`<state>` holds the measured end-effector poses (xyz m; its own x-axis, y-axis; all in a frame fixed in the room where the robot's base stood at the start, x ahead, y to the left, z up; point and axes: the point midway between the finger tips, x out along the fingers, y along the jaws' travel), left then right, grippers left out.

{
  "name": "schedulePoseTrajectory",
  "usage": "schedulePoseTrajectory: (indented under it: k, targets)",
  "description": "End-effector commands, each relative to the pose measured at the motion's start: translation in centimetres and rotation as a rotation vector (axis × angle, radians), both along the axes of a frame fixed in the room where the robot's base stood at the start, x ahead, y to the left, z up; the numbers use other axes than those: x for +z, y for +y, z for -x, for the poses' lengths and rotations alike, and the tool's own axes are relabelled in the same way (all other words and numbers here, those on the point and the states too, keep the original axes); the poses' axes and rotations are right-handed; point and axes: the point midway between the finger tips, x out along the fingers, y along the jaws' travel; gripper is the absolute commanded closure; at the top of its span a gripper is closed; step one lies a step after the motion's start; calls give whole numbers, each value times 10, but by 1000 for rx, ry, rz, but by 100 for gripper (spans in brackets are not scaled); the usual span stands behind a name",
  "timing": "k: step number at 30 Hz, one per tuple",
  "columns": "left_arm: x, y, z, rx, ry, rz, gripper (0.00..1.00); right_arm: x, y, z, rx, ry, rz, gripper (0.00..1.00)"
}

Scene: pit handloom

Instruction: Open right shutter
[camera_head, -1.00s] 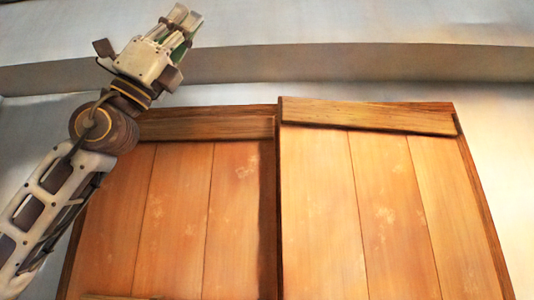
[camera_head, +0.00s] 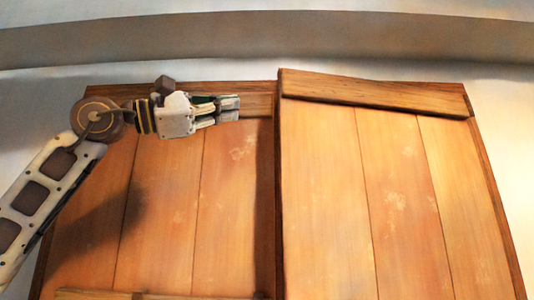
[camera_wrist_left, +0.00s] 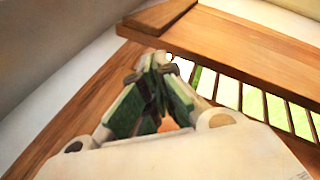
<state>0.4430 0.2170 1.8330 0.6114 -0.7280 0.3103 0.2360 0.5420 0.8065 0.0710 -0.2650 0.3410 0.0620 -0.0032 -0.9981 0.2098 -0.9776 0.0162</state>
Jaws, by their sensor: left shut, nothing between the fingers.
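The right shutter (camera_head: 390,200) is a tall panel of orange-brown planks with a wooden batten across its top. Its left edge stands out in front of the left shutter (camera_head: 165,220), so it looks slightly ajar. My left gripper (camera_head: 238,107) points right across the top of the left shutter, with its fingertips a short way left of the right shutter's free edge. Its fingers are shut and empty; they also show in the left wrist view (camera_wrist_left: 157,62). My right gripper is not in view.
A wooden window frame (camera_head: 488,200) surrounds the shutters, with a pale wall around it. A grey ledge (camera_head: 400,35) runs above. In the left wrist view, dark bars (camera_wrist_left: 240,95) with green behind show beside wooden boards (camera_wrist_left: 240,45).

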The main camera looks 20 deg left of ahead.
Motion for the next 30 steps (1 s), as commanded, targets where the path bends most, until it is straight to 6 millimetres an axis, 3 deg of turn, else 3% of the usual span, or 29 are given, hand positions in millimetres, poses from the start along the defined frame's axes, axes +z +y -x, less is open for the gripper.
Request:
schedulePoseTrajectory:
  k: [12,19,30]
  targets:
    - [-65,7,-23,168,-93,-492,100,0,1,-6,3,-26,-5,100]
    - [-69,8,-24,188,-180,-593,100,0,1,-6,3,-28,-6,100]
    - [-69,8,-24,190,-194,-604,100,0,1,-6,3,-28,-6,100]
